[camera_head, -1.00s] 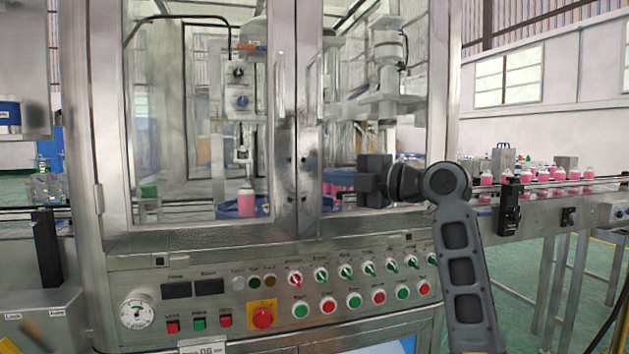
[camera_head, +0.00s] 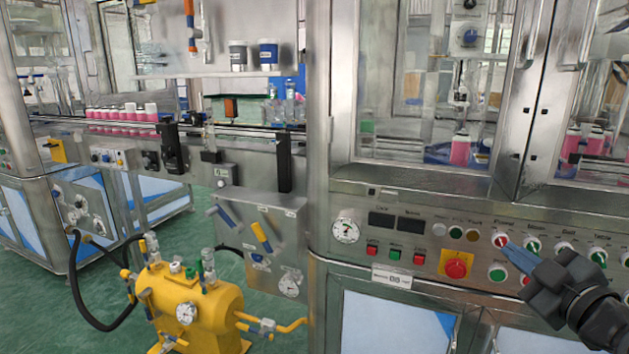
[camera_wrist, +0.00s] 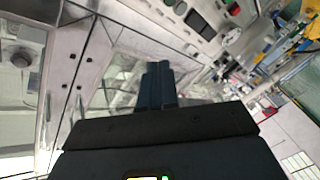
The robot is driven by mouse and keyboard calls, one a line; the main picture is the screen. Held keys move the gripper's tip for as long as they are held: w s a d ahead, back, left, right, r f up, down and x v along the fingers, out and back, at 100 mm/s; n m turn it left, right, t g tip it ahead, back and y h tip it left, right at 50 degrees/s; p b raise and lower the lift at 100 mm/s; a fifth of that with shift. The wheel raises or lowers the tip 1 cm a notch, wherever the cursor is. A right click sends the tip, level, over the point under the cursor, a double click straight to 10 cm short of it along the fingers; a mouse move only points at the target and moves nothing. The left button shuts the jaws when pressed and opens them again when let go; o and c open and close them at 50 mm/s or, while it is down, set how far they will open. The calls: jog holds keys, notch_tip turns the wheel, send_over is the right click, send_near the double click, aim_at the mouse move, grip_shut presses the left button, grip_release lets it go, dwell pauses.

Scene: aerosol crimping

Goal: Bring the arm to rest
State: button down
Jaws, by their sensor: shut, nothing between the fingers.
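My gripper (camera_head: 512,252) is at the lower right of the head view, in front of the machine's control panel (camera_head: 385,255). Its blue-grey fingers are together and hold nothing. The fingertips overlap the panel near a red-and-white knob and a green button; I cannot tell whether they touch it. The wrist view shows the closed fingers (camera_wrist: 157,88) in the middle, with cabinet surfaces behind them. Most of my arm is out of the head view, past the right edge.
A steel-framed crimping cabinet (camera_head: 318,130) with glass doors stands close, pink bottles (camera_head: 460,149) inside. A red emergency button (camera_head: 456,266) sits on its panel. A conveyor (camera_head: 230,130) runs left. A yellow tank (camera_head: 190,308) with hoses stands on the green floor (camera_head: 75,295) at lower left.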

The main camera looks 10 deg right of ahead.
jog(key=s+a+f+m+g+h+p, duration=0.1)
jog(key=s+a+f+m+p, duration=0.15)
jog(key=s+a+f, duration=0.4)
jog(key=s+a+f+m+g+p, duration=0.1)
jog(key=s+a+f+m, duration=0.3)
jog(key=s+a, duration=0.4)
jog(key=s+a+r+m+y+p, duration=0.1)
jog(key=s+a+r, duration=0.1)
jog(key=s, duration=0.9)
jog(key=s+a+r+y+p, duration=0.1)
jog(key=s+a+r+p, duration=0.1)
jog(key=s, duration=0.9)
notch_tip(320, 180, up, 2)
jog(key=shift+s+a+r+m+g+y+p, duration=0.1)
jog(key=shift+s+a+m+g+y+p, duration=0.25)
jog(key=shift+a, duration=0.45)
